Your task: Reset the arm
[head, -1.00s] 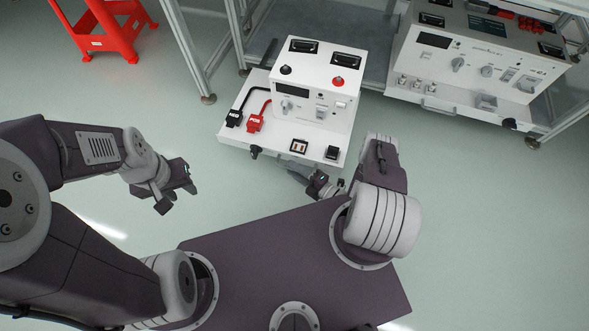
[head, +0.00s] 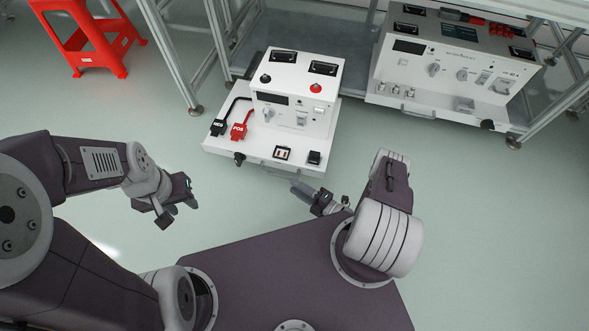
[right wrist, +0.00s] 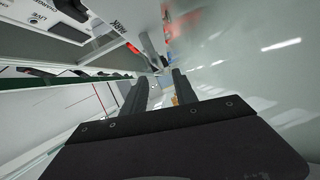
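My left gripper (head: 178,211) hangs over the floor at the left in the head view, its fingers apart and nothing between them. My right gripper (head: 304,189) is low, just in front of the white tray's near edge and apart from it in the head view. In the right wrist view its two dark fingers (right wrist: 158,95) are spread with a gap and hold nothing. Both arms are bent close to my body.
A white instrument box (head: 297,92) stands on a white tray (head: 213,142) with black and red plugs (head: 239,131). A second instrument (head: 455,66) is on a metal-frame bench at right. A red stool (head: 93,45) is upper left. Floor at right is clear.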

